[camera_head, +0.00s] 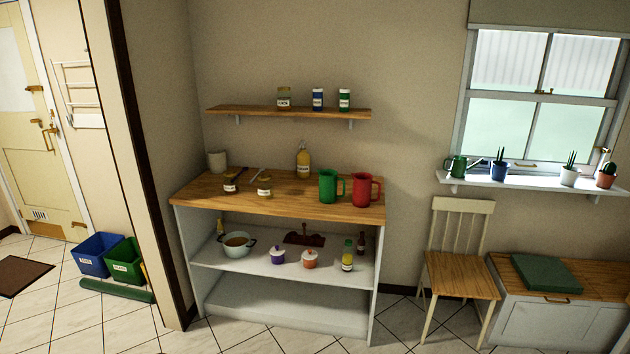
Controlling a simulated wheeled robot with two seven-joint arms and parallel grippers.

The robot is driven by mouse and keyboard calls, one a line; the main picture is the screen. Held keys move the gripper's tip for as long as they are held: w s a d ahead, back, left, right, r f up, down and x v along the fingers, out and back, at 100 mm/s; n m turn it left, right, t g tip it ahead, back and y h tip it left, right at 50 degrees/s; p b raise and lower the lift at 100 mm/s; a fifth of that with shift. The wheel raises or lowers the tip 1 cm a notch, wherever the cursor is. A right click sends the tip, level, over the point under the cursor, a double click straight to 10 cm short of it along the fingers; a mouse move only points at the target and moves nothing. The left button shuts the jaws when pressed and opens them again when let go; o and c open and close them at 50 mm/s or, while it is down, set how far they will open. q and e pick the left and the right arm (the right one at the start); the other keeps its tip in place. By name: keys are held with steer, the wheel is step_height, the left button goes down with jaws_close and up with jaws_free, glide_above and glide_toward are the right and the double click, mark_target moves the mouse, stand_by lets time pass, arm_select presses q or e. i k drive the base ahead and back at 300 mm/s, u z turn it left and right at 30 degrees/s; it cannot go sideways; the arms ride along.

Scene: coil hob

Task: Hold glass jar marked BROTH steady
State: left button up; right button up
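I cannot make out the word BROTH on any label, so I cannot tell which jar is the marked one. A glass jar with a pale label (284,98) stands on the wall shelf. A dark-filled jar (231,184) and a yellowish jar (264,187) stand at the front left of the wooden worktop, each with a pale label and what looks like a spoon or handle by it. Neither of my grippers is in view, and nothing is seen touching these jars.
The worktop (300,207) also holds a green jug (328,187), a red jug (363,190), a yellow bottle (303,162) and a pale pot (217,161). A pan (236,244) and small pots stand below. A chair (459,272) is on the right.

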mark_target(265, 188)
steer(key=i, duration=0.3)
steer(key=u, duration=2.8)
steer(key=i, duration=0.9)
steer(key=z, duration=2.75)
steer(key=k, duration=0.4)
steer(key=u, duration=1.05)
steer(key=i, duration=0.55)
steer(key=z, duration=0.7)
